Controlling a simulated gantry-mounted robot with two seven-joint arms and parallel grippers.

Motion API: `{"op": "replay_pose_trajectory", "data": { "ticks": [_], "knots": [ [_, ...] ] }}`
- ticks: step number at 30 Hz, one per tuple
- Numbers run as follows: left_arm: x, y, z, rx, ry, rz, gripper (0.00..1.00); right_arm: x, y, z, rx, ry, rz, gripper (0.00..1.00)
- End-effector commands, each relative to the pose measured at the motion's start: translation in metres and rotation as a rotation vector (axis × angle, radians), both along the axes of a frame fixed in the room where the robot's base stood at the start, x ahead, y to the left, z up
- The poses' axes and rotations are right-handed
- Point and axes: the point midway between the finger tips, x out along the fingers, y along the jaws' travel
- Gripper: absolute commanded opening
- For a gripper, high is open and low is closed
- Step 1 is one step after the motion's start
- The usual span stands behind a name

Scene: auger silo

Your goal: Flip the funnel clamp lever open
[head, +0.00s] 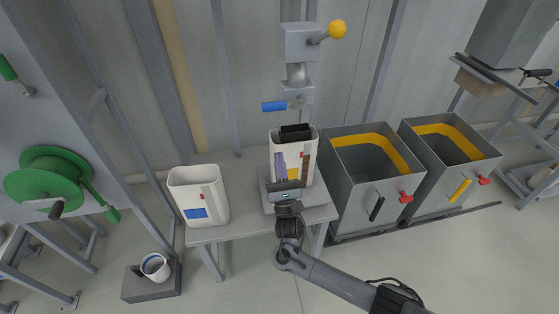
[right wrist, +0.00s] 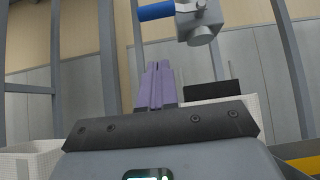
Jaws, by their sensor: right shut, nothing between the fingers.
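The funnel clamp lever has a blue handle (head: 273,106) that sticks out to the left, roughly level, from the grey spout (head: 297,96). In the right wrist view the blue handle (right wrist: 155,12) shows at the top, beside the grey spout end (right wrist: 200,22). My right gripper (head: 280,155) is below the lever, in front of a white bag-like container (head: 308,165). Its purple fingers (right wrist: 157,75) are shut with nothing between them and point up toward the lever, clearly apart from it. My left gripper is not in view.
The container stands on a scale (head: 265,187) on a grey table (head: 240,230). A second white container (head: 198,195) stands at the left. A yellow ball knob (head: 337,29) sits above the spout. Grey bins (head: 360,195) stand right of the table. A green wheel (head: 45,180) is far left.

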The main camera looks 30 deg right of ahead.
Motion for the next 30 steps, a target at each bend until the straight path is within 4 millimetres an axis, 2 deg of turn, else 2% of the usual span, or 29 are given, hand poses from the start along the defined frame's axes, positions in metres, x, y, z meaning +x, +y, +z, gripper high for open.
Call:
{"op": "replay_pose_trajectory", "data": {
  "ticks": [13, 21, 30],
  "knots": [
    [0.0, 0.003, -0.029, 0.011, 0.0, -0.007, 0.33, 0.054, -0.019, 0.056, -0.001, -0.004, -0.001, 0.0],
    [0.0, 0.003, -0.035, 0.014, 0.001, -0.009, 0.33, 0.052, -0.018, 0.087, 0.001, -0.002, 0.001, 0.0],
    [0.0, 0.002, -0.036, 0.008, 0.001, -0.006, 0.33, 0.052, -0.017, 0.095, -0.001, 0.0, 0.001, 0.0]
  ]
}}
